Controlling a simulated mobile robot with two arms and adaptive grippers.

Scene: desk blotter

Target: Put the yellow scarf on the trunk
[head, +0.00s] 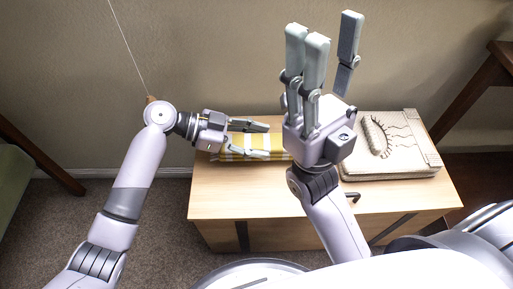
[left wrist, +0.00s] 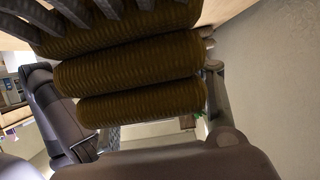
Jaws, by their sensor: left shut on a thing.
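The yellow scarf (head: 279,142), folded with white stripes, lies at the back left of the wooden desk top. My left gripper (head: 266,141) reaches it from the left and is shut on it, one finger on each side. In the left wrist view the scarf (left wrist: 130,75) shows as thick ribbed folds between the fingers, dark in shadow. A pale carved box (head: 412,155), which looks like the trunk, sits on the right of the desk. My right gripper (head: 325,40) is open and empty, fingers pointing up, in front of the desk's middle and hiding part of it.
The wooden desk (head: 235,188) has free room at its front left. A wall (head: 215,50) stands close behind it. Dark wooden furniture (head: 490,85) stands at the right, and a green seat (head: 12,185) at the far left.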

